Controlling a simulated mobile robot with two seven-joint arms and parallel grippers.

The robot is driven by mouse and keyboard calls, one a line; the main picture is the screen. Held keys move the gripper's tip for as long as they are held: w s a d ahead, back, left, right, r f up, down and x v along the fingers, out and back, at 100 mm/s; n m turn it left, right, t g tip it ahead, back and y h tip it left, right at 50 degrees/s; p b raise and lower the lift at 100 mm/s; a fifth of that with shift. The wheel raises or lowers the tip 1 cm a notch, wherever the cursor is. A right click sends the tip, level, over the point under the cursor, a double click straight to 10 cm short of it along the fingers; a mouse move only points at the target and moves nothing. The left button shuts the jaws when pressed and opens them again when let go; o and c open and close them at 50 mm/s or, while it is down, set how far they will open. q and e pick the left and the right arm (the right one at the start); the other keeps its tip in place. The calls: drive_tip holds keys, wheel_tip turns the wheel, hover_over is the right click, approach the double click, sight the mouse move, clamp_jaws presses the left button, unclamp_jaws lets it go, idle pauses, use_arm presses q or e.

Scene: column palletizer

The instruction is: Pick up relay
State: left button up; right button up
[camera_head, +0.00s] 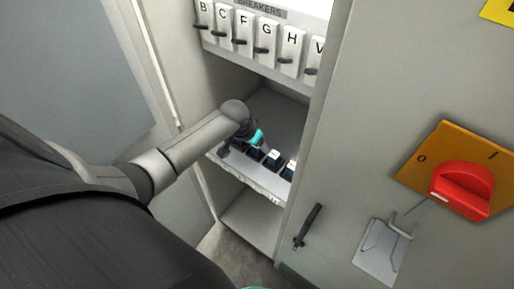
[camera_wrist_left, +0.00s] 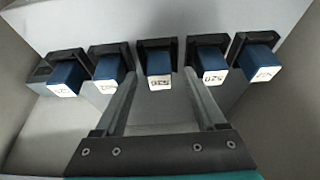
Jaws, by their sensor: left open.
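Several blue relays with white labelled ends sit in black sockets in a row on a shelf inside the cabinet. In the left wrist view the middle relay (camera_wrist_left: 159,68) lies between the fingers of my left gripper (camera_wrist_left: 160,80). The gripper is open, with one finger on each side of it; I cannot tell whether the fingers touch it. The other relays (camera_wrist_left: 67,77) stand to both sides. In the head view my arm reaches into the cabinet and partly hides the row, with one relay (camera_head: 273,158) showing right of the wrist. My right gripper is not in view.
A row of lettered breakers (camera_head: 265,40) is above the shelf opening. The cabinet's side walls bound the opening closely. To the right, a panel carries a red rotary switch (camera_head: 461,188), a black handle (camera_head: 308,226) and a hook (camera_head: 398,226).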

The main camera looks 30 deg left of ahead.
use_arm(q)
clamp_jaws()
idle(0.6)
